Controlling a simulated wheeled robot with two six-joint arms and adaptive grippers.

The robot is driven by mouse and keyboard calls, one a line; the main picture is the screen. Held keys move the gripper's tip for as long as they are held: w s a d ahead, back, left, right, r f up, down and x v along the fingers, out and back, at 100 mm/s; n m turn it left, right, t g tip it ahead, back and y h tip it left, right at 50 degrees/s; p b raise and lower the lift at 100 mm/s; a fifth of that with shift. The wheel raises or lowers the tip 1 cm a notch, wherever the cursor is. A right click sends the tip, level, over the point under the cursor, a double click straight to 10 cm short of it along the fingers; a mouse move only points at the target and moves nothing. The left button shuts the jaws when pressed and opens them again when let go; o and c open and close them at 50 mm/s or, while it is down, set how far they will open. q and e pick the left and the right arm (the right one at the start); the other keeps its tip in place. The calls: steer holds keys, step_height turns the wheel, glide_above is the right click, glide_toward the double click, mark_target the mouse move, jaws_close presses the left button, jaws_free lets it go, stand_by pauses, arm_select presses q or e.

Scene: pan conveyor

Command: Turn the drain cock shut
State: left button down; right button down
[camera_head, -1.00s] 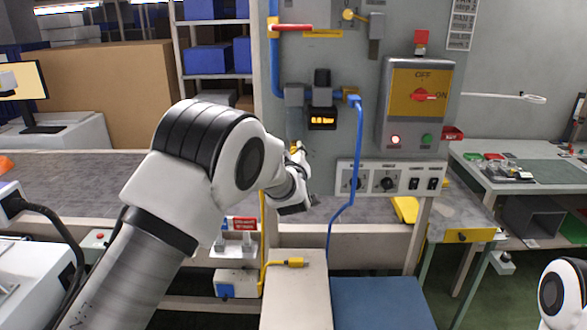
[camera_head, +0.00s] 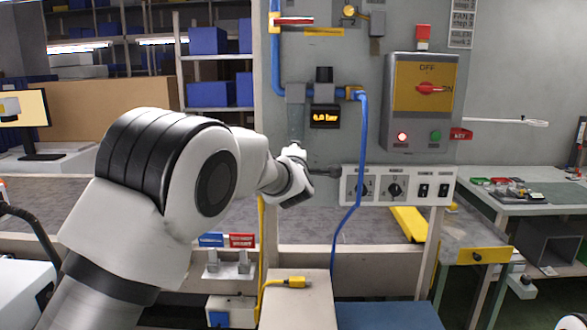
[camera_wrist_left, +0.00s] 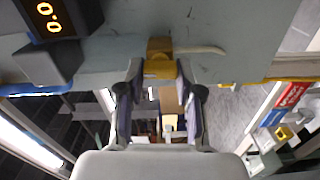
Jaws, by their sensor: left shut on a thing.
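In the head view my left gripper (camera_head: 322,172) is at the panel below the pressure display, and the wrist hides the cock there. The display (camera_head: 325,117) reads 0.0 bar. How far the cock is turned cannot be told. My right gripper is not in view.
The grey panel carries a blue hose (camera_head: 359,160), a row of knobs and switches (camera_head: 398,186) and a control box (camera_head: 420,105) with a red switch, right of my left gripper. A yellow plug (camera_head: 291,282) lies on the beige block below.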

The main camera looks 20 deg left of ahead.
arm_select(q)
steer(key=shift+n+b, duration=0.65)
steer(key=shift+n, duration=0.05)
steer(key=c, duration=0.8)
jaws_free()
steer(key=shift+o, duration=0.2)
steer(key=v, duration=1.2)
